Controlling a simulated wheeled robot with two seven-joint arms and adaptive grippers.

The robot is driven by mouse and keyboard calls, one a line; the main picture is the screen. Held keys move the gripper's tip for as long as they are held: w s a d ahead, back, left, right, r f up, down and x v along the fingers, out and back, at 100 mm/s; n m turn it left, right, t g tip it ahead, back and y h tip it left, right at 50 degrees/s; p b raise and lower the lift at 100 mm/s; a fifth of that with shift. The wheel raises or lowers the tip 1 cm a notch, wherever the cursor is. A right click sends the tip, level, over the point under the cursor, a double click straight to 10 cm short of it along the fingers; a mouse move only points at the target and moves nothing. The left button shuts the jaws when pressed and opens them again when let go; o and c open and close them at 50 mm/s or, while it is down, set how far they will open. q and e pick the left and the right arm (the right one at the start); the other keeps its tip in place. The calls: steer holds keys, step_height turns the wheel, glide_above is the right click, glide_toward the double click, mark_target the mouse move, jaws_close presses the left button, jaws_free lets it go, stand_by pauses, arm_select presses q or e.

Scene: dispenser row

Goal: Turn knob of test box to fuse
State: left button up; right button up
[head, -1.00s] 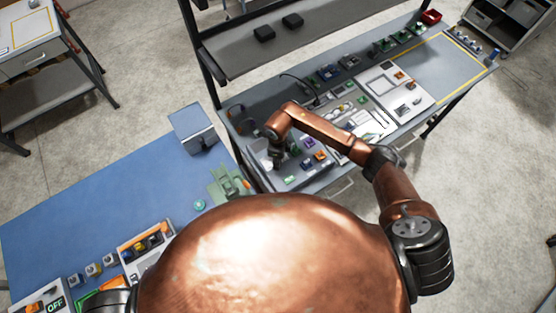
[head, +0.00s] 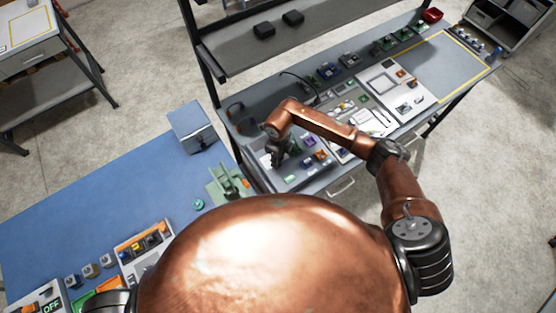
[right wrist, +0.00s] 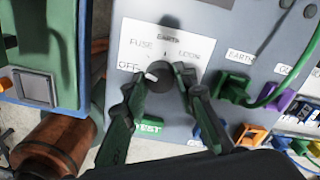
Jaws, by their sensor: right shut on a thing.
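The test box is a grey panel (right wrist: 222,52) with a white dial plate marked OFF, FUSE, EARTH and LEADS in the right wrist view. Its dark round knob (right wrist: 160,78) has a white mark on its left side, toward OFF. My right gripper (right wrist: 161,74) is shut on the knob, one green-grey finger on each side. In the head view the test box (head: 292,181) is on the grey bench, and my right gripper (head: 277,159) reaches down to its left part. The knob is too small to make out there. My left gripper is not in view.
On the box, a green TEST button (right wrist: 149,125) is below the knob, and a green lead (right wrist: 265,100) curves from a green plug at the right. A blue-grey box (head: 192,127) stands on the blue table at left. A shelf (head: 270,45) rises behind the bench.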

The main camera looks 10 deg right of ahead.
steer(key=m+b, duration=0.2)
steer(key=m, duration=0.3)
steer(key=shift+m, duration=0.3)
stand_by(0.4)
steer(key=o, duration=1.2)
steer(key=shift+c, duration=0.2)
step_height(320, 180, up, 12)
